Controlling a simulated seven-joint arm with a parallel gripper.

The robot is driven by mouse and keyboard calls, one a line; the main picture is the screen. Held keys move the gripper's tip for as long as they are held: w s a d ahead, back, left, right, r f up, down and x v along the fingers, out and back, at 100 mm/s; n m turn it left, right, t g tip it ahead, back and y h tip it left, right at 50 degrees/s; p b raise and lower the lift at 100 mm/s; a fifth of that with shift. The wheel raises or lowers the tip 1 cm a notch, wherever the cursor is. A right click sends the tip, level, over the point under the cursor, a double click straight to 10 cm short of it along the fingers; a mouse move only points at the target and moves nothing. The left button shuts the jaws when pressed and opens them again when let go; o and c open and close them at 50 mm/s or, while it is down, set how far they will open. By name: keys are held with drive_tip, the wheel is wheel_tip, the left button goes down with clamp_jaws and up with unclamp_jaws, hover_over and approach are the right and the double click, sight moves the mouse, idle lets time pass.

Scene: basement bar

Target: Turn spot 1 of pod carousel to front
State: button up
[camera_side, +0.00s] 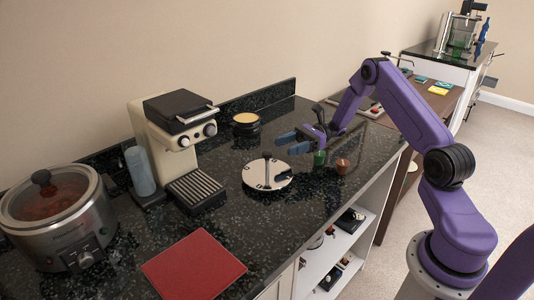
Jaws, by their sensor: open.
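The pod carousel (256,182) is a round white disc with a dark upright post at its middle, standing on the dark speckled counter. A dark piece shows at its right edge; I cannot tell what it is. Spot markings are too small to read, so I cannot tell which spot is spot 1. My gripper (287,143) is open, with blue fingers pointing left. In the picture it is above and right of the carousel, seemingly apart from it and empty.
A green cup (319,159) and a brown cup (342,166) stand right of the carousel. A coffee machine (165,135) is at left, with a slow cooker (57,218) and red mat (194,266) nearer. A yellow-topped dark container (246,123) stands behind.

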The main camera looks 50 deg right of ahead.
sight(267, 152)
drive_tip(key=x, duration=0.8)
clamp_jaws()
